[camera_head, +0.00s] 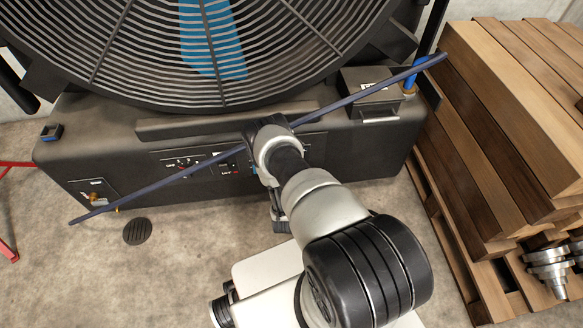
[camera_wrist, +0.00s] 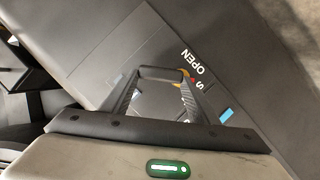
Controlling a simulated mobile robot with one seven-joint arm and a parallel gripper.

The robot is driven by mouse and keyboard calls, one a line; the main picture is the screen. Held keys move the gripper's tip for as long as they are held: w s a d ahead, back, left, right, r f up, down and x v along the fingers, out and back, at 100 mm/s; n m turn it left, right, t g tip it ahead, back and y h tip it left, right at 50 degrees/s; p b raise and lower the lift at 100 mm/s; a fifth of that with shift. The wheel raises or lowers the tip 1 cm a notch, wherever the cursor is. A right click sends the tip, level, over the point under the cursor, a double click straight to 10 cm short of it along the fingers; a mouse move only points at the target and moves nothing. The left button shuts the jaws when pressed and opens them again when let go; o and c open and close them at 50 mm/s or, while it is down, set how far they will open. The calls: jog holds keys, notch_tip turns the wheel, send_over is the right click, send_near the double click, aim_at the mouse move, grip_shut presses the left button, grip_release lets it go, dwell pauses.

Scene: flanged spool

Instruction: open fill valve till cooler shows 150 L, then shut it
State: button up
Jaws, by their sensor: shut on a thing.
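The cooler (camera_head: 345,150) is a large black unit with a round fan grille above its front panel. My gripper (camera_wrist: 160,75) is shut at that panel, beside printed OPEN lettering (camera_wrist: 198,62) in the wrist view. A small yellow and red part (camera_wrist: 183,76) shows right at the fingertips. The fingers appear shut on the fill valve's handle, which they mostly hide, so its turn cannot be read. In the head view my wrist (camera_head: 272,138) covers the right part of the control markings (camera_head: 205,163). A small blue patch (camera_wrist: 226,114) lies on the panel; no litre figure is readable.
A long dark blue bar (camera_head: 160,184) runs diagonally across the cooler's front, passing at my wrist. Stacked timber (camera_head: 490,130) on a pallet stands close on the right, with metal parts (camera_head: 548,265) below.

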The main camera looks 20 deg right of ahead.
jog(key=shift+w+a+r+n+h+b, duration=0.15)
jog(key=shift+w+a+n+h+b, duration=0.15)
jog(key=shift+n+h+b, duration=0.4)
jog(key=shift+r, duration=0.1)
jog(key=o, duration=1.5)
jog(key=shift+s, duration=0.1)
jog(key=shift+s+a, duration=0.15)
